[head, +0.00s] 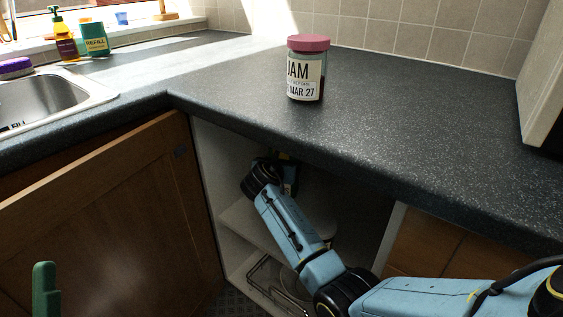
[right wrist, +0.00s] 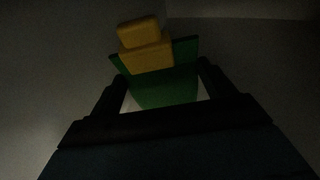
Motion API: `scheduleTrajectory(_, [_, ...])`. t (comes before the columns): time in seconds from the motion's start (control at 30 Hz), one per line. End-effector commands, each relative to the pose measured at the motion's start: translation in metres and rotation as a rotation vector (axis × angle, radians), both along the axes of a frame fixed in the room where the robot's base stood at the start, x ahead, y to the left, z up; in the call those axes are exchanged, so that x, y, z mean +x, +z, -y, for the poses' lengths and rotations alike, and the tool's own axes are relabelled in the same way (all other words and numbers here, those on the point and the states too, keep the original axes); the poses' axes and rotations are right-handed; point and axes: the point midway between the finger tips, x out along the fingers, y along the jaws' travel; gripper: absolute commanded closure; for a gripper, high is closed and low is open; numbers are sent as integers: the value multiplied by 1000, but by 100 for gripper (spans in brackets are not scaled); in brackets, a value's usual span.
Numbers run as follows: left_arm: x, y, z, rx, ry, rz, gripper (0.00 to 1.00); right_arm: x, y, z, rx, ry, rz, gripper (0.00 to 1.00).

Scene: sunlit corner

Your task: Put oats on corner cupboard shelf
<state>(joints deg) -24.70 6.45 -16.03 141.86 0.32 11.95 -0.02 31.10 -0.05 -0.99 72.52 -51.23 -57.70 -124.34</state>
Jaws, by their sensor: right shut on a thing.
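The open corner cupboard (head: 207,185) is under the worktop, with a pale shelf (head: 240,222) partway down. My right arm reaches into it, and my right gripper (head: 287,178) is inside the dark upper space, above the shelf. In the right wrist view the gripper (right wrist: 162,85) is shut on a green thing (right wrist: 165,92), presumably the oats; no label can be read in the dark. Yellow blocks (right wrist: 145,45) show at its far end; whether they belong to it I cannot tell. Contact with the shelf cannot be seen.
A jam jar (head: 306,70) stands on the dark worktop (head: 420,120) above the opening. A wooden door (head: 110,225) is left of the opening. A wire rack (head: 265,285) sits low in the cupboard. A sink (head: 55,100) and bottles are at left.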

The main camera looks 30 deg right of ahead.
Motion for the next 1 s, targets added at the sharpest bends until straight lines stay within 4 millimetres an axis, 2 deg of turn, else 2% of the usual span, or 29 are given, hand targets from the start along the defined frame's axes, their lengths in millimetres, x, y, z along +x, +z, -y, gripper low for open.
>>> scheduleTrajectory(0.2, [3, -1, 1, 7, 0, -26, 9, 0, -3, 0, -2, 1, 2, 90])
scheduleTrajectory(0.23, [3, -1, 1, 7, 0, -26, 9, 0, -4, 0, 0, 1, 1, 17])
scheduleTrajectory(0.37, [2, -2, 0, 7, 0, -26, 9, 0, -4, 0, 0, 0, 0, 0])
scheduleTrajectory(0.63, [1, -3, 0, 6, 0, -27, 9, 0, -3, 0, 1, 0, 1, 0])
scheduleTrajectory(0.8, [-4, -1, -1, -10, -1, 35, 9, -1, 8, -1, 2, 0, 2, 0])
scheduleTrajectory(1.0, [10, -9, 3, 47, -2, -154, 9, -18, 21, -18, 0, 1, -1, 0])
